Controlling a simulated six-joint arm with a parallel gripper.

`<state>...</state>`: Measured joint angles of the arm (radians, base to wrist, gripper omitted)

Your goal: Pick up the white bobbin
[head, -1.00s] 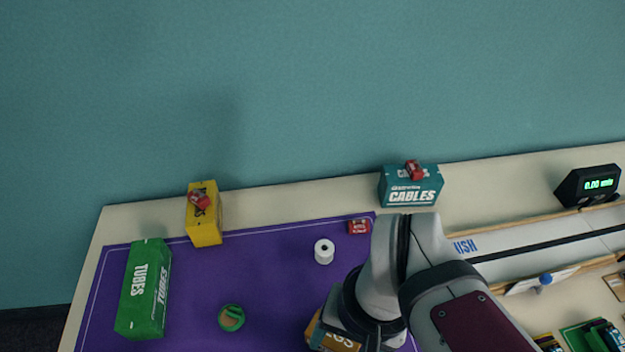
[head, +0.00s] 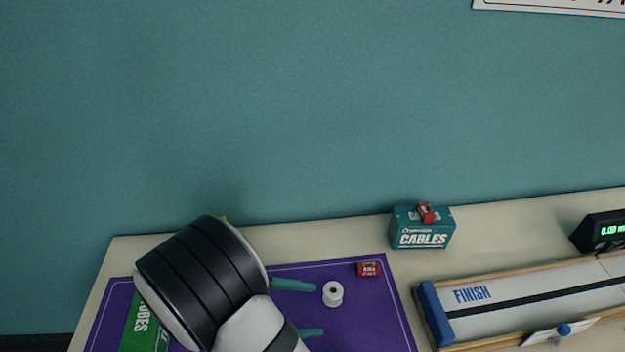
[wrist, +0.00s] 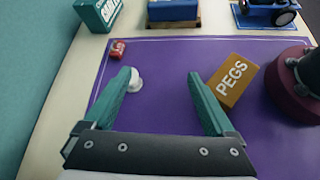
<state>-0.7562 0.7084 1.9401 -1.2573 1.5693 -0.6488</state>
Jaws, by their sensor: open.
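The white bobbin (head: 333,293) stands upright on the purple mat (head: 375,325). My gripper (head: 303,309) is open and empty, its two teal fingers reaching from the left toward the bobbin. In the wrist view the bobbin (wrist: 137,82) shows just inside the left fingertip and is partly hidden by that finger. The space between the fingers (wrist: 160,76) is otherwise bare mat. I cannot tell whether the left finger touches the bobbin.
A small red box (head: 369,269) lies at the mat's back edge. A teal CABLES box (head: 422,234) with a red item on top stands behind. An orange PEGS box (wrist: 233,80) is beside the right finger. My arm covers much of the green TUBES box (head: 140,325). A FINISH track (head: 472,294) lies right.

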